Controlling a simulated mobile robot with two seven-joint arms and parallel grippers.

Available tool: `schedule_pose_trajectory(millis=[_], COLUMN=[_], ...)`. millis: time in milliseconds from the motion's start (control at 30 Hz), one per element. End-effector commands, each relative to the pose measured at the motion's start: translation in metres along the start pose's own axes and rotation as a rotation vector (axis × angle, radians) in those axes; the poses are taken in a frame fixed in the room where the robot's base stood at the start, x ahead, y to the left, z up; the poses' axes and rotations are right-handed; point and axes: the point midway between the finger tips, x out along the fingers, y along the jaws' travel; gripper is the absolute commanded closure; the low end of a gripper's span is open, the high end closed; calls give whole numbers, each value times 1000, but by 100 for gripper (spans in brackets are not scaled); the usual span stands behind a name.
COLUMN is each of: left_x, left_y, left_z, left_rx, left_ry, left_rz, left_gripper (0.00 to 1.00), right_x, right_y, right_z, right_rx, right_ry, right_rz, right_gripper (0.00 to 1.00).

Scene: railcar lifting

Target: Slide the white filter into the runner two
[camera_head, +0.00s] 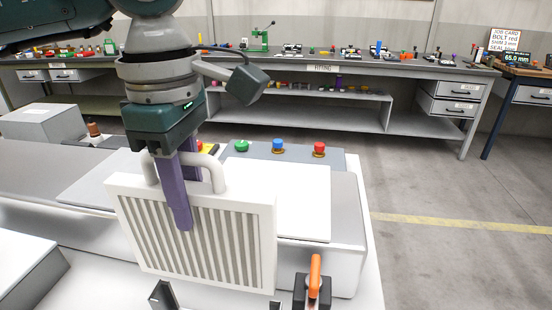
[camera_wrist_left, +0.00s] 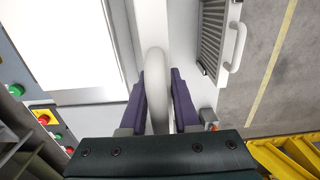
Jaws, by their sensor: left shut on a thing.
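The white filter (camera_head: 262,240), a flat panel with a white frame and grey ribs, hangs upright and slightly tilted in the head view. My left gripper (camera_head: 181,210) comes down from above with its purple fingers at the filter's white handle. In the left wrist view the fingers of my left gripper (camera_wrist_left: 159,95) are on either side of the white handle (camera_wrist_left: 156,80), shut on it. Two dark brackets show below the filter, a left one (camera_head: 162,295) and a right one (camera_head: 313,291); I cannot tell which belong to runner two. My right gripper is not in view.
An orange lever (camera_head: 315,274) stands on the right bracket. Behind the filter is a white panel (camera_head: 290,200) and a console with green (camera_head: 241,146), blue (camera_head: 278,145) and red (camera_head: 319,148) buttons. A second ribbed panel with a handle (camera_wrist_left: 237,48) shows in the left wrist view.

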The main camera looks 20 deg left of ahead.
Motion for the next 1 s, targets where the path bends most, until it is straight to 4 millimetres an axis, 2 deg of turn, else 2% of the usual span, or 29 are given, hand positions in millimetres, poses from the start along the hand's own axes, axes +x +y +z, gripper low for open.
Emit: schedule_pose_trajectory(millis=[300, 500, 1000], left_x=[36, 51, 52], left_y=[0, 0, 0], left_z=[0, 0, 0], left_rx=[0, 0, 0], left_ry=[1, 0, 0], left_rz=[1, 1, 1], left_gripper=[100, 100, 100], right_x=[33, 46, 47], right_y=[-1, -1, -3], right_z=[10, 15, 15], right_rx=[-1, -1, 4], right_ry=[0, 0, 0], right_rz=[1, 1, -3], right_gripper=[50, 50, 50])
